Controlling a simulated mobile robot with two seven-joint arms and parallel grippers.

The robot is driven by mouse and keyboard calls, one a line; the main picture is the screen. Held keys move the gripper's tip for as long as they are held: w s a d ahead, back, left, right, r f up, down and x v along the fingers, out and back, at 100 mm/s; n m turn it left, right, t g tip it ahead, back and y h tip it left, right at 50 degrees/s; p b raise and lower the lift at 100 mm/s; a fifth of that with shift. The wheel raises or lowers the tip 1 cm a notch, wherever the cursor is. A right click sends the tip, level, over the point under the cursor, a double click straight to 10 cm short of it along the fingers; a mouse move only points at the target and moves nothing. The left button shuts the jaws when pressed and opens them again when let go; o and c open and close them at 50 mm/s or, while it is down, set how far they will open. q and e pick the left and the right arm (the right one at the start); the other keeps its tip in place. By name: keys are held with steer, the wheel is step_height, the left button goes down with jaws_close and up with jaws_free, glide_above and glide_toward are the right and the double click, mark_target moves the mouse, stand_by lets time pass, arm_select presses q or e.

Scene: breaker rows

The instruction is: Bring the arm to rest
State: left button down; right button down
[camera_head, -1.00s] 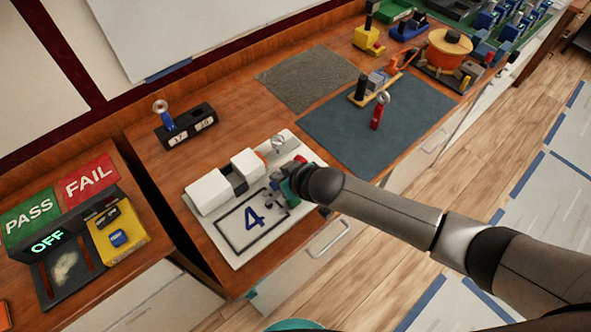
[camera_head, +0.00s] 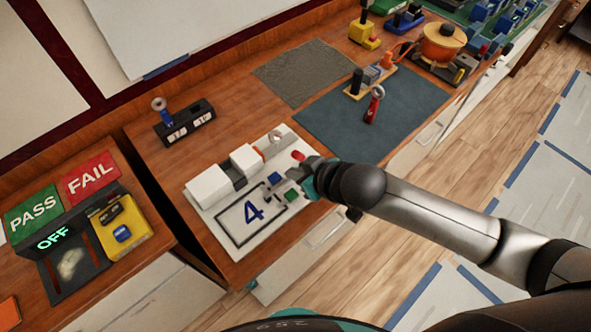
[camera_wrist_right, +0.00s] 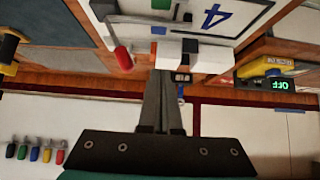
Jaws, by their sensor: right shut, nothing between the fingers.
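My right arm (camera_head: 430,215) reaches in from the lower right of the head view. My right gripper (camera_head: 308,172) is near the right edge of a white board marked 4 (camera_head: 222,242), mostly hidden behind my wrist. In the right wrist view my right gripper (camera_wrist_right: 163,76) is shut and empty, its fingers together. The board (camera_wrist_right: 240,22) shows beyond the fingertips; I cannot tell the exact gap. My left gripper is not in view.
The board carries white blocks (camera_head: 208,187), a blue button (camera_head: 275,179) and a green button (camera_head: 292,195). A dark mat (camera_head: 350,125) with a red-handled tool (camera_head: 373,106) lies behind. At left is a panel reading OFF (camera_head: 53,238). Open floor (camera_head: 480,150) is at right.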

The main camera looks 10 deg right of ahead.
stand_by(0.5)
steer(key=s+d+r+m+g+h, duration=0.1)
steer(key=s+d+m+g+h, duration=0.15)
steer(key=s+d, duration=0.45)
steer(key=s+d+m+g+h, duration=0.1)
steer(key=s+d+m+h, duration=0.3)
steer(key=s, duration=0.6)
step_height(320, 180, down, 32)
steer(key=s+d+n+g+y+b, duration=0.1)
steer(key=s+n+g+y+b, duration=0.1)
steer(key=b, duration=0.8)
steer(key=s+d+f+b, duration=0.1)
steer(key=s+f+b, duration=0.3)
steer(key=s+f, duration=0.3)
steer(key=s+d+f+b, duration=0.2)
steer(key=s+f+b, duration=0.2)
steer(key=s+f, duration=0.4)
step_height(320, 180, down, 7)
steer(key=shift+s+f+g+h+b, duration=0.15)
steer(key=shift+g+h+b, duration=0.15)
steer(key=shift+g+h, duration=0.05)
